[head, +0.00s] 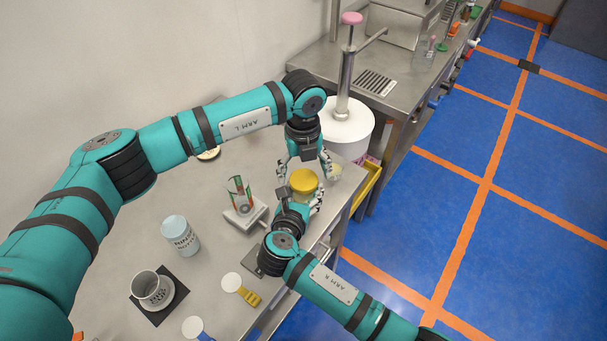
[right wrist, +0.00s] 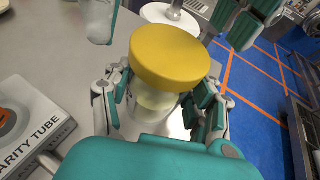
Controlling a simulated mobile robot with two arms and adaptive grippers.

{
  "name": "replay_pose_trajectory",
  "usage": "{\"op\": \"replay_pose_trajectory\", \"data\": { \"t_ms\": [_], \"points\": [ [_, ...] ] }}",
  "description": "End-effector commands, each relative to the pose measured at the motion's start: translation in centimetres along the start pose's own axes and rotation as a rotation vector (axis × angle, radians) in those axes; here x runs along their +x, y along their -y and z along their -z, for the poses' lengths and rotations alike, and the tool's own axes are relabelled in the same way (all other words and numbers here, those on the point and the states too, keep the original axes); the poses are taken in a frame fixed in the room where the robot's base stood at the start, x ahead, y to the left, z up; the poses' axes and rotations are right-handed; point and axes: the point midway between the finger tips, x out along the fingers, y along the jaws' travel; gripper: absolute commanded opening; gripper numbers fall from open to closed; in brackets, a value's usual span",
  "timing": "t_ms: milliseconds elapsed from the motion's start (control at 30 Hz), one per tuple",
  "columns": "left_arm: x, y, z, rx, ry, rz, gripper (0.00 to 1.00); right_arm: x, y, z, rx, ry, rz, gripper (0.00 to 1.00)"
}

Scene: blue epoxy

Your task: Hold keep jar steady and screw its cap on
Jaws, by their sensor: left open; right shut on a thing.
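The keep jar stands upright on the steel bench; its clear glass body (right wrist: 150,108) with pale contents shows in the right wrist view. A yellow cap (head: 303,181) sits on the jar's mouth, also seen in the right wrist view (right wrist: 170,52); I cannot tell how tightly it is seated. My right gripper (right wrist: 160,100) is shut around the jar body below the cap, one finger on each side. My left gripper (head: 305,168) is open above the cap, pointing down. Its fingers are spread on either side of the cap and look apart from it.
A glass tube stand (head: 243,212) is left of the jar. A pale blue labelled jar (head: 180,235), a mug (head: 150,287) on a dark mat and a yellow-handled white disc (head: 235,283) lie further left. A white pump container (head: 345,130) stands behind. The bench's right edge is close.

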Motion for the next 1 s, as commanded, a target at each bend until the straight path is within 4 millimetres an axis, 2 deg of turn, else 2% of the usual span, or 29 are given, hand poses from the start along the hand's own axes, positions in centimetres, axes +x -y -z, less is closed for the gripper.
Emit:
{"op": "replay_pose_trajectory", "data": {
  "t_ms": [133, 467, 733, 1000],
  "points": [
    [-2.0, 0.0, -0.1, -0.001, 0.002, 0.000, 0.83, 0.0, 0.0, 0.0, -0.001, 0.000, 0.001, 0.00],
    [-2.4, 0.0, 0.0, -0.007, -0.001, -0.001, 0.83, 0.0, 0.0, 0.0, 0.000, 0.000, 0.001, 0.00],
    [-5.4, 0.1, 0.0, -0.239, -0.002, 0.001, 0.83, 0.0, 0.0, 0.0, 0.000, 0.000, 0.000, 0.00],
    [-5.8, 0.0, 0.0, -0.285, -0.003, 0.000, 0.83, 0.0, 0.0, 0.0, 0.000, 0.000, 0.000, 0.00]
  ]
}}
